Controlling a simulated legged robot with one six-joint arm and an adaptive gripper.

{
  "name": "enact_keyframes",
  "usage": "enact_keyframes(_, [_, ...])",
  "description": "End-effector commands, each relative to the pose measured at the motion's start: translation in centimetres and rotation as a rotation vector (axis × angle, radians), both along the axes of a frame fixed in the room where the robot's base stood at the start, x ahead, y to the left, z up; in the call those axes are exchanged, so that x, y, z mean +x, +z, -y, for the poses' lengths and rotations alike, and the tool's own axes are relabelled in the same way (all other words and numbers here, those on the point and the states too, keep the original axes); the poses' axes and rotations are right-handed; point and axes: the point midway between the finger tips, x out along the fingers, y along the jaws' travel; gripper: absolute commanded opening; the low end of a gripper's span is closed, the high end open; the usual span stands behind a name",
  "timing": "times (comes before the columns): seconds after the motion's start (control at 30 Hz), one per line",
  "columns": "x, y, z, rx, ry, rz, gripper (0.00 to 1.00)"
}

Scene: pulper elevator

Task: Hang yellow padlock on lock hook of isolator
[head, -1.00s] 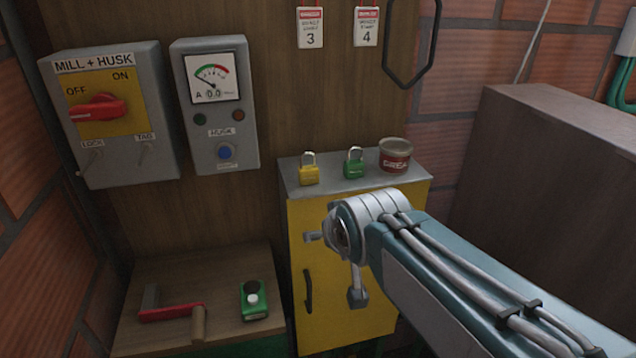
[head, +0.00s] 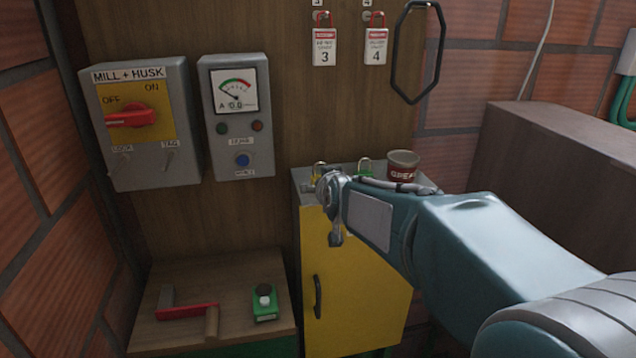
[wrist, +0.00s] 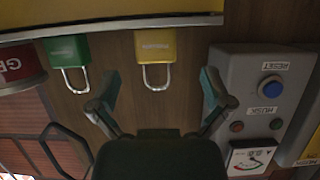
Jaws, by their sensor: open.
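The yellow padlock (wrist: 155,46) stands on the yellow cabinet's grey top. The wrist view is upside down, so its shackle points down there. In the head view mostly its shackle (head: 319,166) shows, the rest hidden behind my gripper. My gripper (wrist: 158,85) is open and empty, with one finger either side of the padlock's shackle in the wrist view; contact cannot be told. The isolator (head: 143,125), marked MILL + HUSK, hangs on the wooden panel at left. Its red handle (head: 130,118) points to OFF. The small lock hook (head: 122,160) sits under the LOCK label.
A green padlock (wrist: 67,52) and a grease tin (head: 403,167) stand beside the yellow padlock. The ammeter box (head: 237,118) hangs between isolator and cabinet. Tags 3 (head: 325,47) and 4 (head: 375,45) hang above.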

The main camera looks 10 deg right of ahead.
Motion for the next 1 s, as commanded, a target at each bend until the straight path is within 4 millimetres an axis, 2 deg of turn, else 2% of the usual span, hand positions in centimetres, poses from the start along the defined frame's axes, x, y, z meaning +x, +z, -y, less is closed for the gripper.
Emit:
enact_keyframes(0.33, [4.0,-1.7,0.2,0.001,-0.001,-0.003,1.00])
enact_keyframes(0.67, [4.7,-1.9,0.2,0.000,0.000,-0.001,1.00])
enact_keyframes(0.77, [4.6,-1.9,0.2,0.000,0.000,-0.001,0.60])
enact_keyframes(0.8, [4.6,-1.9,0.2,0.000,0.000,-0.001,0.42])
enact_keyframes(0.87, [4.6,-1.9,0.2,0.000,0.000,-0.001,0.15])
enact_keyframes(0.9, [4.6,-1.9,0.2,0.000,0.000,-0.001,0.07])
enact_keyframes(1.0, [4.6,-1.9,0.2,0.000,0.000,-0.002,0.07])
